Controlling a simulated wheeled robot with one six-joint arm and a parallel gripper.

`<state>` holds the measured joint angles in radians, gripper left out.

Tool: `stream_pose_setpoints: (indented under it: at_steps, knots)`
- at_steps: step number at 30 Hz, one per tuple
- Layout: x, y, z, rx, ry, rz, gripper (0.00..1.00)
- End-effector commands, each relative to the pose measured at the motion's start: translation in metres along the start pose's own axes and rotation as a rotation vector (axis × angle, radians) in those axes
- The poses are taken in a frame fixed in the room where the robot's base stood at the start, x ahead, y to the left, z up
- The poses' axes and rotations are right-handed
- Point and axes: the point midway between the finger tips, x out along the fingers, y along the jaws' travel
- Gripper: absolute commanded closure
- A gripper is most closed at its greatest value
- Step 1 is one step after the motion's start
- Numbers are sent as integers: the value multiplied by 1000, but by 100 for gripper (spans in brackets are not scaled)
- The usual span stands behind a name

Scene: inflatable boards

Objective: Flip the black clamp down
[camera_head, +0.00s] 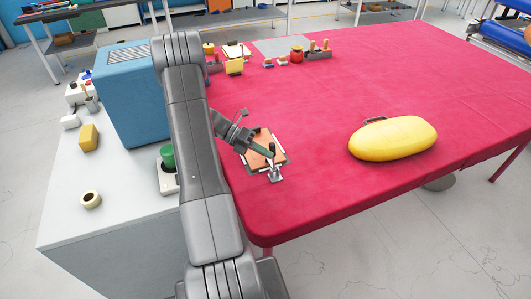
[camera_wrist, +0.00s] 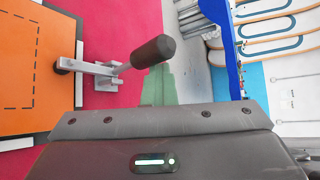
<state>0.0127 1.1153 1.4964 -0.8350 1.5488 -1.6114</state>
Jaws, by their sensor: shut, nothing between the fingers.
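The clamp (camera_head: 275,174) is at the front edge of an orange board (camera_head: 250,157) on the red table. Its black handle (camera_head: 271,147) stands up from the metal base. In the wrist view, the black handle (camera_wrist: 153,51) sticks out from the silver clamp base (camera_wrist: 97,72), beside the orange board (camera_wrist: 30,65). My gripper (camera_head: 265,151) is shut and empty, its green fingers close to the handle. I cannot tell whether they touch it. In the wrist view, my gripper's green fingers (camera_wrist: 160,85) show behind and below the handle.
A yellow inflated object (camera_head: 392,138) lies to the right on the red table (camera_head: 335,205). A blue box (camera_head: 130,100) and a tape roll (camera_head: 91,200) are on the white table at left. Blocks and small tools stand at the back. The red table's middle is clear.

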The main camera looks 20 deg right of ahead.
Motion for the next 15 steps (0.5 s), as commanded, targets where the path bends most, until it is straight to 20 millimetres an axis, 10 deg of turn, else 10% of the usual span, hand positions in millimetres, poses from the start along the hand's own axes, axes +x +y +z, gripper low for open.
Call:
stream_pose_setpoints:
  at_steps: [15]
  knots:
    - [-65, 2, 1, 8, -13, 16, 100]
